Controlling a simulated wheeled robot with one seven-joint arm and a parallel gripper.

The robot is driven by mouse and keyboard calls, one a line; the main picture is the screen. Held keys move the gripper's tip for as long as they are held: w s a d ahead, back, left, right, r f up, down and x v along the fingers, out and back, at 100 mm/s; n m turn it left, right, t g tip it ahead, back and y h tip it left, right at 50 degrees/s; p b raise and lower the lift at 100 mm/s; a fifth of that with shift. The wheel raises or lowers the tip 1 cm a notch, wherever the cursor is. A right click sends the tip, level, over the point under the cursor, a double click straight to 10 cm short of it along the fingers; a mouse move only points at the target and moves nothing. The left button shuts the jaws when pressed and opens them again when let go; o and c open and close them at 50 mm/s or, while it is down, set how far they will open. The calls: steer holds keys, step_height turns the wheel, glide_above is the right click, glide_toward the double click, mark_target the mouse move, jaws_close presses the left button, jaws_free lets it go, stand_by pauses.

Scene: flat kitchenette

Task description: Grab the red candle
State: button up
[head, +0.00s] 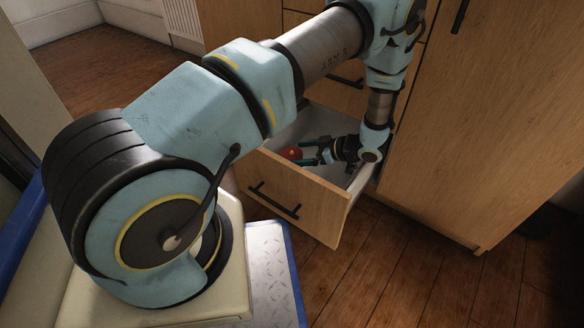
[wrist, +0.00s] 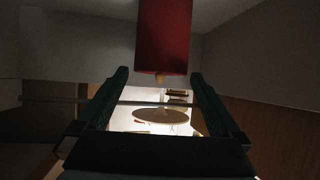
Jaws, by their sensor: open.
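The red candle (head: 291,153) is inside the open drawer (head: 299,200), near its left inner side in the head view. In the wrist view the red candle (wrist: 163,38) shows large at the top centre, just beyond the fingertips. My gripper (head: 312,152) reaches low into the drawer with its fingers pointing left at the candle. In the wrist view my gripper (wrist: 160,78) is open, with one dark green finger on each side and nothing held between them. The candle appears in line with the gap, but I cannot tell how close the fingers are to it.
The drawer belongs to a wooden cabinet (head: 480,120), whose tall panel stands close to the right of my arm. Drawer walls surround my gripper. Closed drawers sit above the open one. Wooden floor (head: 375,265) is clear in front.

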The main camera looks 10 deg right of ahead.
mark_target(290, 154)
steer(key=b+x, duration=0.2)
steer(key=x, duration=0.3)
steer(key=shift+f, duration=0.15)
steer(key=shift+w+a+f, duration=0.15)
steer(key=shift+w+a, duration=0.15)
steer(key=shift+a, duration=0.1)
steer(key=shift+c, duration=0.4)
steer(key=c, duration=1.4)
